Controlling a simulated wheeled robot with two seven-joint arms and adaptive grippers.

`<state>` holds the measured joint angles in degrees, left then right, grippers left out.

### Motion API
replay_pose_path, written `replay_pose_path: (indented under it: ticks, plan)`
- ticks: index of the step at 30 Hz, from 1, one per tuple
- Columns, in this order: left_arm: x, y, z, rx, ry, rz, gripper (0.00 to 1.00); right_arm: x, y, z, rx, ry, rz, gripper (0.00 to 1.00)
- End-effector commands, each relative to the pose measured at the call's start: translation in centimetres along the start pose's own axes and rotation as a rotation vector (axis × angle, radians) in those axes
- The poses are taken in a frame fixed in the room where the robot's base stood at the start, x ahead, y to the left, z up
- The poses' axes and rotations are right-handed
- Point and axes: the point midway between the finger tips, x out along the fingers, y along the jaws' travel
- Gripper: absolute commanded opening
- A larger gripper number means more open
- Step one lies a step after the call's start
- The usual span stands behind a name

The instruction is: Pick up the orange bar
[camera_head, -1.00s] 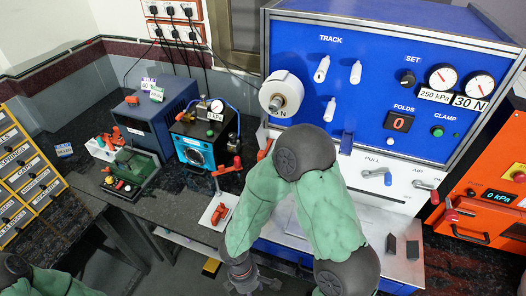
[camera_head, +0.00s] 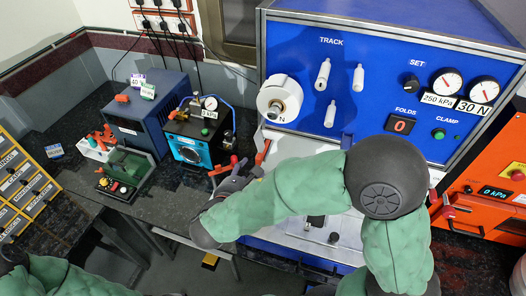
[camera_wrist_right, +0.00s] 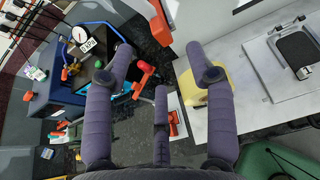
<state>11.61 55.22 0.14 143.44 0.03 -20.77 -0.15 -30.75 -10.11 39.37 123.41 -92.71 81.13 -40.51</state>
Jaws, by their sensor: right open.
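Several orange-red pieces show, and I cannot tell for sure which is the orange bar. A slim orange-red bar (camera_head: 263,152) stands tilted by the left edge of the blue machine; an orange-red bar (camera_wrist_right: 159,24) also shows at the top of the right wrist view, beyond the fingertips. An orange clamp piece (camera_wrist_right: 173,123) lies on a small white plate in the wrist view, partly behind a finger. My right gripper (camera_head: 234,182) is just left of the blue machine, below the slim bar. In the wrist view its fingers (camera_wrist_right: 160,62) are spread and empty. My left gripper is out of view.
The blue machine (camera_head: 345,45) with a white roll (camera_head: 280,98) rises close on the right. The dark bench (camera_head: 150,205) is partly clear.

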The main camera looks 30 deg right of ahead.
Motion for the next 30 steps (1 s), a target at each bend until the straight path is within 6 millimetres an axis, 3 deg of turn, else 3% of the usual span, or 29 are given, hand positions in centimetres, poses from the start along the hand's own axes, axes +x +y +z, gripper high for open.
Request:
replay_pose_path:
  ticks: [3,13,21,30]
  plan:
    - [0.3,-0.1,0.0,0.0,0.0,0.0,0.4,1.6,-0.1,-0.1,0.002,0.002,-0.005,0.56]
    - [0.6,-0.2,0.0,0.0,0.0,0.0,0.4,3.8,0.0,-0.2,0.001,0.003,-0.004,0.56]
    - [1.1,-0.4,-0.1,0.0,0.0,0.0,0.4,7.2,0.2,-0.3,0.002,0.004,-0.004,0.56]
    - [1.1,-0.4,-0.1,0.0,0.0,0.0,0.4,8.0,0.3,-0.2,0.001,0.003,0.0,0.56]
